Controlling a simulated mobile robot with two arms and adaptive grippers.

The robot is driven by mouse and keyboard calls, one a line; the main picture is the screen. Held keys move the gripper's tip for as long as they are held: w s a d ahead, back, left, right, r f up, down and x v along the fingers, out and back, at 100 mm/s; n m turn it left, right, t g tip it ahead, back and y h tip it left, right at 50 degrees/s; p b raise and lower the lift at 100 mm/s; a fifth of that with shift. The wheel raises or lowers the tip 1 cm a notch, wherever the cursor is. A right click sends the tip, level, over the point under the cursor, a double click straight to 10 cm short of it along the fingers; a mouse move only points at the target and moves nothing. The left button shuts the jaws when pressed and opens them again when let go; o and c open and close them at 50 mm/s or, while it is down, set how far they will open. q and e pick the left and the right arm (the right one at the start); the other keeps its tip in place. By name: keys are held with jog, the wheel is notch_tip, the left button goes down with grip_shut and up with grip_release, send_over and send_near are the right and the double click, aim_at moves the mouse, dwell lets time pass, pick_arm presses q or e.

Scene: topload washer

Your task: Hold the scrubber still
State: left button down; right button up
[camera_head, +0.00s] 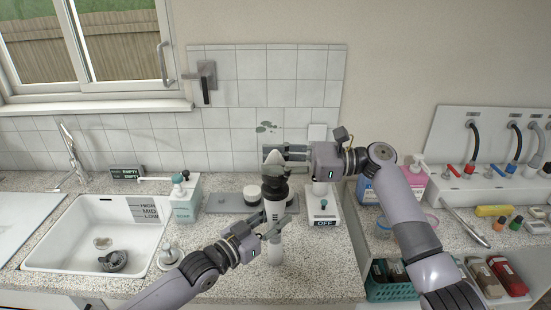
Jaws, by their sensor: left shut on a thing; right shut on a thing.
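My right gripper (278,156) comes in from the right, above the left one, and is shut at the scrubber's top, around a pale pointed piece. The exact finger contact there is too small to tell, and the fingers partly hide the top.
A sink (92,235) with a dark object in it is at left. Bottles, a teal basket (390,289) and hoses crowd the right.

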jog(key=shift+f, duration=0.9)
jog(key=o, duration=1.2)
jog(key=d, duration=1.2)
